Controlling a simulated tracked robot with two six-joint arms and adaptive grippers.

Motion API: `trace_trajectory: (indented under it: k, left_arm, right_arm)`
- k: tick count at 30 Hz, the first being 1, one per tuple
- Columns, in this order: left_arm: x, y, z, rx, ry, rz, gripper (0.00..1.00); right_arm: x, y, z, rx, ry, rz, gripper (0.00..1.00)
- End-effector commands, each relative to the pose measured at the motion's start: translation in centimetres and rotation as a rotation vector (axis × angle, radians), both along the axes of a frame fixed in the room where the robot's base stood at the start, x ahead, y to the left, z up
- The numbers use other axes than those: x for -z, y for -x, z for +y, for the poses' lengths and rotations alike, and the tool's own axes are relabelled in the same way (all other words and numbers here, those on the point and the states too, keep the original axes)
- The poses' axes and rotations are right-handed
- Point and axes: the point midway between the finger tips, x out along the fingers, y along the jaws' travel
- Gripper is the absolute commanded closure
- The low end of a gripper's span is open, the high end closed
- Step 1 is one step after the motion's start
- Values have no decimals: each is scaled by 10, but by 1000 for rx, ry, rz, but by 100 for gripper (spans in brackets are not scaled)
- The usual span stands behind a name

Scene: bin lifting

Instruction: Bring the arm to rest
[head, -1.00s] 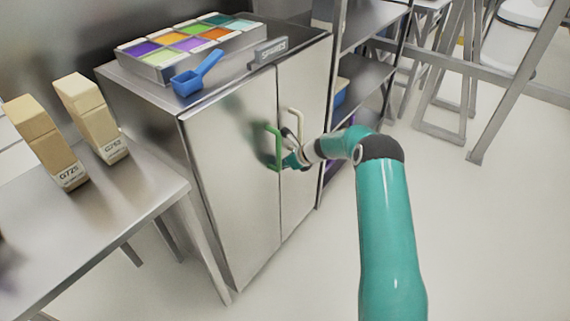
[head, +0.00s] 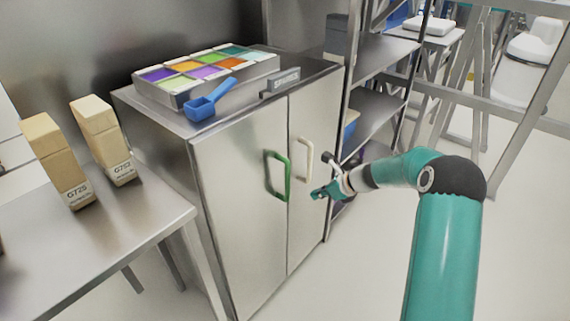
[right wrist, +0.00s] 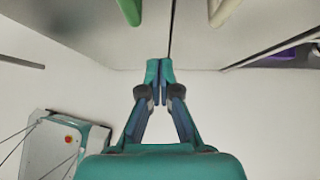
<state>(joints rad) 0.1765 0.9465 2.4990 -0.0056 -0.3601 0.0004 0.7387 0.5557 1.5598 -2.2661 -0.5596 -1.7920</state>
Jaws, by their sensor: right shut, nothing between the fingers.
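My right arm comes in from the lower right of the head view. Its gripper (head: 318,193) is shut and empty, in front of the metal cabinet (head: 240,235). It is apart from the green handle (head: 268,178) on the left door and below the cream handle (head: 303,160) on the right door. In the right wrist view the fingertips (right wrist: 159,68) meet, with the lower ends of the green handle (right wrist: 131,10) and the cream handle (right wrist: 222,10) above them. Both cabinet doors are closed. My left gripper is not in view.
On the cabinet stand a tray of coloured compartments (head: 165,98), a blue scoop (head: 208,103) and a small sign (head: 280,83). Two tan bags (head: 55,160) stand on the metal table (head: 130,235) at left. Shelving (head: 375,110) stands right of the cabinet.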

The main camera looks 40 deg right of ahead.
Motion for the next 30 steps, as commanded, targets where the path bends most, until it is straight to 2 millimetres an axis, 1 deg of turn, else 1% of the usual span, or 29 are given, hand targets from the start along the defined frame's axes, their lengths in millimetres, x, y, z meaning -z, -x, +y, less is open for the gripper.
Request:
trace_trajectory:
  k: [5, 8, 11, 14, 15, 17, 18, 20, 21, 23, 24, 26, 27, 29, 30]
  left_arm:
    - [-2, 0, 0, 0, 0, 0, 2]
    - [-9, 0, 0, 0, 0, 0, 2]
    - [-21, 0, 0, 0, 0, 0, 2]
    - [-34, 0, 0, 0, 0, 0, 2]
    - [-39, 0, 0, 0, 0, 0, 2]
    - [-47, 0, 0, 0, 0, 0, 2]
    - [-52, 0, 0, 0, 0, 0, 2]
    - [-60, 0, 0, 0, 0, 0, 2]
    - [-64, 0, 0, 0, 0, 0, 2]
    - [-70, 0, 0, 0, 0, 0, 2]
    - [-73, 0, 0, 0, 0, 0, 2]
    - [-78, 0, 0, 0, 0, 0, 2]
    - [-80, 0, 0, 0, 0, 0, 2]
    - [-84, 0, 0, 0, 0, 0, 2]
    - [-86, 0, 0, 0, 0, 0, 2]
  right_arm:
    - [-5, -1, 4, -8, 0, -3, 100]
    - [-12, -12, 22, -42, -8, -6, 100]
    - [-14, -27, 62, -112, -35, 4, 100]
    - [-4, -32, 125, -172, -128, 44, 100]
    - [0, -32, 154, -175, -189, 63, 100]
    - [6, -29, 200, -148, -307, 109, 100]
    - [10, -25, 231, -103, -404, 155, 100]
    - [17, -14, 276, 7, -566, 251, 100]
    - [22, -5, 300, 100, -667, 323, 100]
    - [30, 10, 331, 263, -807, 440, 100]
    - [36, 22, 348, 381, -892, 519, 100]
    - [45, 41, 370, 579, -1002, 640, 100]
    - [52, 55, 381, 722, -1065, 720, 100]
    - [62, 78, 395, 956, -1146, 831, 100]
    - [69, 95, 401, 1123, -1187, 899, 100]
